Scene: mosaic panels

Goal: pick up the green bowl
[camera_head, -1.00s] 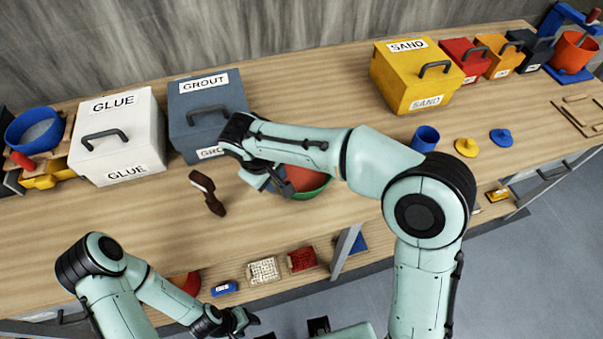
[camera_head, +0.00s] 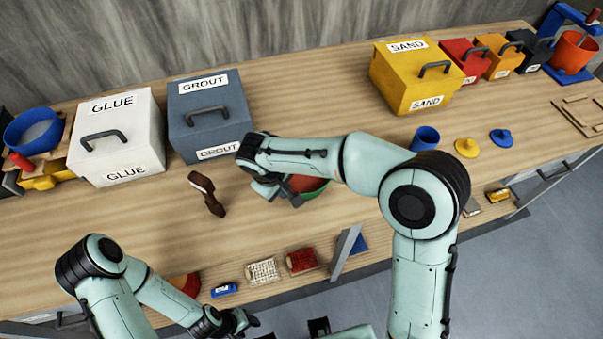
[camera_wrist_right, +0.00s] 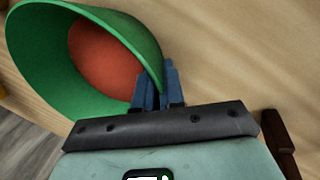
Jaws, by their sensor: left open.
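The green bowl (camera_head: 317,189) is on the workbench's middle, partly hidden behind my right forearm; its inside looks red. In the right wrist view the bowl (camera_wrist_right: 40,62) fills the upper left, its opening facing the camera at a slant. My right gripper (camera_head: 287,191) is at the bowl's left side. In the wrist view its blue-grey fingers (camera_wrist_right: 158,88) are close together at the bowl's rim and look shut on it. I cannot tell whether the bowl is clear of the bench. My left gripper (camera_head: 246,320) is open and empty, low before the bench's front edge.
A brown-handled tool (camera_head: 208,193) lies left of the bowl. The white glue box (camera_head: 118,140) and grey grout box (camera_head: 208,118) stand behind; the yellow sand box (camera_head: 412,78) is back right. A blue cup (camera_head: 425,139) stands to the right.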

